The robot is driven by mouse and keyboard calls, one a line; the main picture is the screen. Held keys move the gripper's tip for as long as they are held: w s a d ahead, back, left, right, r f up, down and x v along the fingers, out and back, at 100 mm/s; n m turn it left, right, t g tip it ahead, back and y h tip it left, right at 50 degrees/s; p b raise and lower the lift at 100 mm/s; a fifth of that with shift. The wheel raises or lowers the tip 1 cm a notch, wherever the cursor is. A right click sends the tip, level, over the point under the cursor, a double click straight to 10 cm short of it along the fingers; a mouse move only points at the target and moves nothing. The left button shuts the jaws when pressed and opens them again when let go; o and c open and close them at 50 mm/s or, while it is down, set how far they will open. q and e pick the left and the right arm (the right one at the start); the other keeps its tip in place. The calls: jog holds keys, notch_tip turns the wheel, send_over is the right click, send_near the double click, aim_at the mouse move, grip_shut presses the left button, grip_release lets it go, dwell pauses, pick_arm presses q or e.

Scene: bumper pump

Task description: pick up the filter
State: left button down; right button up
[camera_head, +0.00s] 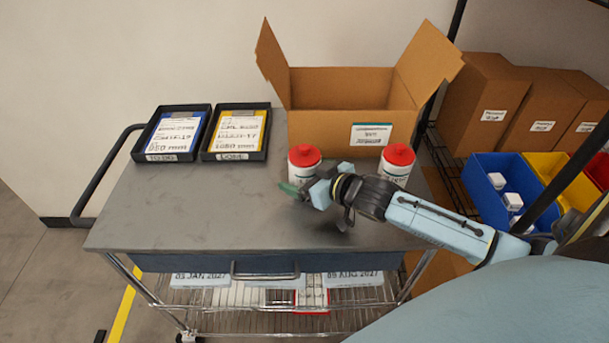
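Two white cylinders with red tops stand on the grey cart top; they may be filters, but I cannot read their labels. The left cylinder (304,161) is partly covered at its lower side by my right gripper (293,189). The right cylinder (397,163) stands behind my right forearm, which hides its base. My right gripper points left, low over the cart top, just in front of the left cylinder. A small greenish piece shows at its tip; I cannot tell whether it is a finger or something held. My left gripper is out of view.
An open cardboard box (340,128) stands at the back of the cart (190,213). Two black trays with cards, one (153,158) labelled TO DO and one (220,157) labelled DONE, lie at back left. Blue (476,183) and yellow bins stand right. The cart's front left is clear.

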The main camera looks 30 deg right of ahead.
jog(key=c, duration=1.5)
jog(key=shift+w+r, duration=0.1)
